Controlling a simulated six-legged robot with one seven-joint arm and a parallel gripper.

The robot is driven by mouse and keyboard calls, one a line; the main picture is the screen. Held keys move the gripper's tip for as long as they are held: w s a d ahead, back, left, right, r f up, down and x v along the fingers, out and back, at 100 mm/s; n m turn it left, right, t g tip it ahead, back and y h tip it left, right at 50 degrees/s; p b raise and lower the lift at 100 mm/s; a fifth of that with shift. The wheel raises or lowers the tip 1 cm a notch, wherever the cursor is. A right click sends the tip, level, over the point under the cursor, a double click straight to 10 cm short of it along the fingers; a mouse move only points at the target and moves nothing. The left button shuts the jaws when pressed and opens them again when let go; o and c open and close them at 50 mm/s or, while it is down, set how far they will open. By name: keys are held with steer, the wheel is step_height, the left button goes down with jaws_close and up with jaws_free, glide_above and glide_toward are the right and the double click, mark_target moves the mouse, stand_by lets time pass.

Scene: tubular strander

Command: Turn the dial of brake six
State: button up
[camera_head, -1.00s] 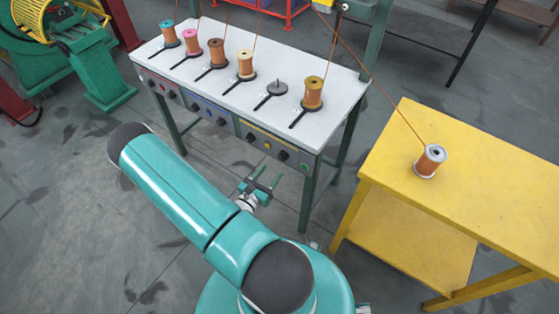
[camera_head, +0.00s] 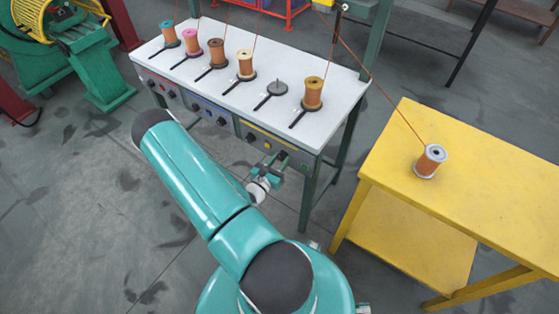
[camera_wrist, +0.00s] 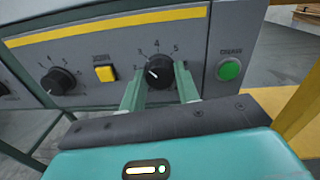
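A black dial (camera_wrist: 159,71) with a white pointer mark and a numbered scale sits on the grey panel, between a yellow button and a green button. Its mark points to the left. My gripper (camera_wrist: 158,79) has its two green fingers on either side of this dial, with narrow gaps showing. It looks open, and the fingertips are close to the panel. In the head view my gripper (camera_head: 272,167) is at the right end of the table's front panel, where the arm and fingers partly hide the dials. No label naming brake six is readable.
Another black dial (camera_wrist: 58,81) and a yellow button (camera_wrist: 105,73) are to the left. A green button (camera_wrist: 229,69) is close to the right finger. Thread spools stand on the white tabletop (camera_head: 225,55). A yellow table (camera_head: 480,190) stands to the right.

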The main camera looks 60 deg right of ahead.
steer(key=shift+n, duration=0.4)
steer(key=n, duration=0.2)
steer(key=shift+n, duration=0.4)
steer(key=n, duration=0.4)
steer(key=shift+w+y, duration=0.1)
steer(key=shift+y, duration=0.2)
steer(key=n, duration=0.3)
steer(key=shift+n, duration=0.4)
steer(key=shift+n+g, duration=0.5)
steer(key=shift+n, duration=1.6)
steer(key=o, duration=1)
steer(key=shift+c, duration=0.2)
